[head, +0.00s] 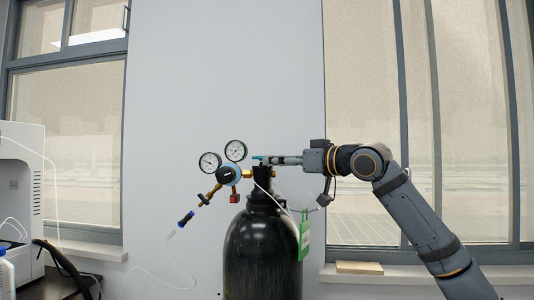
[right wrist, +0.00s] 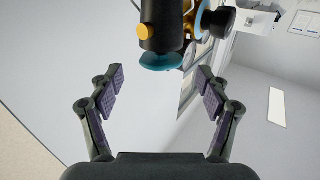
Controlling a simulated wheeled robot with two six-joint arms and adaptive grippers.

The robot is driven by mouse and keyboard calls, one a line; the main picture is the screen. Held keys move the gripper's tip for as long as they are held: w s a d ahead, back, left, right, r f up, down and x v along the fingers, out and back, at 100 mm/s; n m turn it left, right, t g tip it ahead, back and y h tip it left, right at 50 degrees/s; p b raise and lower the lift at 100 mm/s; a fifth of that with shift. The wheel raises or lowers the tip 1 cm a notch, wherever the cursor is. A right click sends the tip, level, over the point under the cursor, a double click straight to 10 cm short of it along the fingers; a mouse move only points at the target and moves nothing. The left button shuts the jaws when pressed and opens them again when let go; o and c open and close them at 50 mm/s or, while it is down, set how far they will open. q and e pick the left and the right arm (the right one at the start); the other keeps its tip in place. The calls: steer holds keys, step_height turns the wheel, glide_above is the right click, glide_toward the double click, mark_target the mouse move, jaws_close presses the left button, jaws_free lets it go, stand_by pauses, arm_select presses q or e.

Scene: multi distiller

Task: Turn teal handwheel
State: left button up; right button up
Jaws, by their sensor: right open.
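The teal handwheel (right wrist: 161,62) sits on the end of the black valve of the gas cylinder (head: 262,250). In the right wrist view it lies centred just beyond my two fingertips. In the head view only a bit of teal (head: 257,158) shows at the top of the cylinder valve, partly hidden by my fingers. My right gripper (right wrist: 160,78) is open, with one finger on each side of the handwheel's line and clear gaps to it. In the head view my right gripper (head: 275,160) comes in level from the right at the valve top. My left gripper is not in view.
A regulator (head: 229,174) with two round gauges (head: 235,151) is joined to the valve's left side. A green tag (head: 304,235) hangs at the cylinder's right. A white machine (head: 22,190) stands at the far left. The wall behind is bare.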

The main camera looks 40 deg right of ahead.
steer(key=w+p, duration=0.2)
steer(key=w, duration=0.1)
steer(key=w+p, duration=0.1)
steer(key=shift+w+a+r, duration=0.15)
steer(key=shift+a+r, duration=0.05)
steer(key=shift+r, duration=0.2)
steer(key=shift+w+f+p, duration=0.1)
steer(key=shift+w+p, duration=0.25)
steer(key=shift+p, duration=0.05)
steer(key=shift+w+d+f, duration=0.1)
steer(key=shift+w+f, duration=0.15)
steer(key=shift+w, duration=0.1)
steer(key=shift+s, duration=0.1)
steer(key=shift+c, duration=1.2)
steer(key=c, duration=0.8)
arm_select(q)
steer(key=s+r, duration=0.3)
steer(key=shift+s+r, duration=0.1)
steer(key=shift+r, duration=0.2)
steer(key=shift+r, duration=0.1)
